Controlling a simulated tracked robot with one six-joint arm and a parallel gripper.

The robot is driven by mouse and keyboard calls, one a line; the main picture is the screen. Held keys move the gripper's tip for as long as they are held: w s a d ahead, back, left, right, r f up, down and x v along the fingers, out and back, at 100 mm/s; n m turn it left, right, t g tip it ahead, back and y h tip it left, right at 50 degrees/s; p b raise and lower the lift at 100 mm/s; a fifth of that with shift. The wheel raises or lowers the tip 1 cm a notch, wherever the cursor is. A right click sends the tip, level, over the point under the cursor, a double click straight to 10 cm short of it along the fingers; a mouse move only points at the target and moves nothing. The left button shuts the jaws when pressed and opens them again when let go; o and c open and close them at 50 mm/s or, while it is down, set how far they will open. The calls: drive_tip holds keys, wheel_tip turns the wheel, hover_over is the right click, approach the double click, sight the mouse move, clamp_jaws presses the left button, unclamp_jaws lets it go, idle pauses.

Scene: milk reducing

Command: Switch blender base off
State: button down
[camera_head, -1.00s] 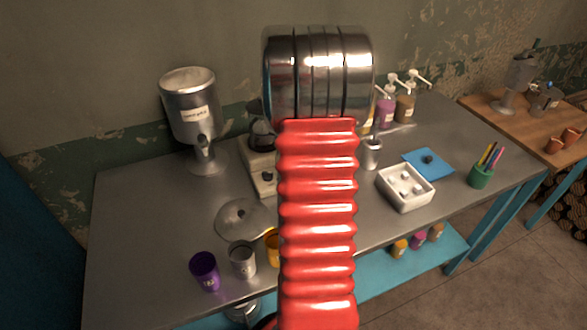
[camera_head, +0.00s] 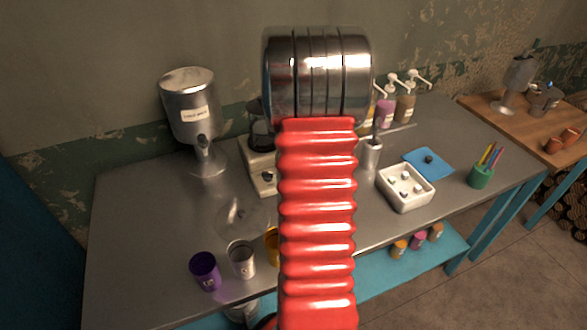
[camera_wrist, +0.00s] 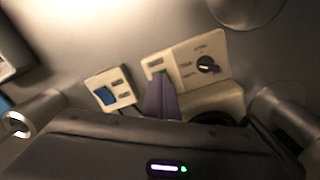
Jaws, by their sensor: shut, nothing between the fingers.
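The blender base (camera_head: 263,181) is a beige block on the metal table, partly hidden behind my red arm in the head view. In the wrist view its beige front panel (camera_wrist: 187,57) shows a black round knob (camera_wrist: 207,65) with a light mark, and small dark slots. My gripper (camera_wrist: 159,82) is shut and empty. Its dark fingertips lie over the left part of the panel, beside a small green patch; I cannot tell whether they touch it. In the head view my gripper is hidden behind my arm.
A separate beige panel with a blue square (camera_wrist: 106,95) is left of the fingers in the wrist view. A metal dispenser (camera_head: 190,105) stands at the back left. Purple (camera_head: 205,272) and grey (camera_head: 242,260) cups stand at the front. A white tray (camera_head: 405,203) is at the right.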

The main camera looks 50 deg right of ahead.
drive_tip(key=shift+f, duration=0.45)
idle(0.4)
wheel_tip(320, 180, up, 7)
idle(1.2)
idle(0.5)
drive_tip(key=shift+s+a+f+n, duration=0.15)
drive_tip(key=shift+a+f, duration=0.1)
drive_tip(key=shift+f, duration=0.2)
drive_tip(key=shift+s+a+f+n, duration=0.15)
drive_tip(key=shift+a+f, duration=0.05)
drive_tip(key=shift+f, duration=0.2)
drive_tip(key=a, duration=0.2)
drive_tip(key=shift+s+a+n, duration=0.3)
drive_tip(key=shift+s+a, duration=0.05)
drive_tip(key=shift+s, duration=0.05)
drive_tip(key=s+a+r+n+t, duration=0.2)
drive_tip(key=a+r+n, duration=0.1)
drive_tip(key=a, duration=0.9)
drive_tip(key=s+a+r+n+t, duration=0.1)
drive_tip(key=a+r+n, duration=0.3)
drive_tip(key=a, duration=0.9)
drive_tip(key=s+a+r+n+t, duration=0.2)
drive_tip(key=a+r+n, duration=0.1)
drive_tip(key=a, duration=1)
drive_tip(key=shift+s+r+n+t, duration=0.25)
drive_tip(key=shift+s+n+t, duration=0.05)
drive_tip(key=shift+n, duration=0.2)
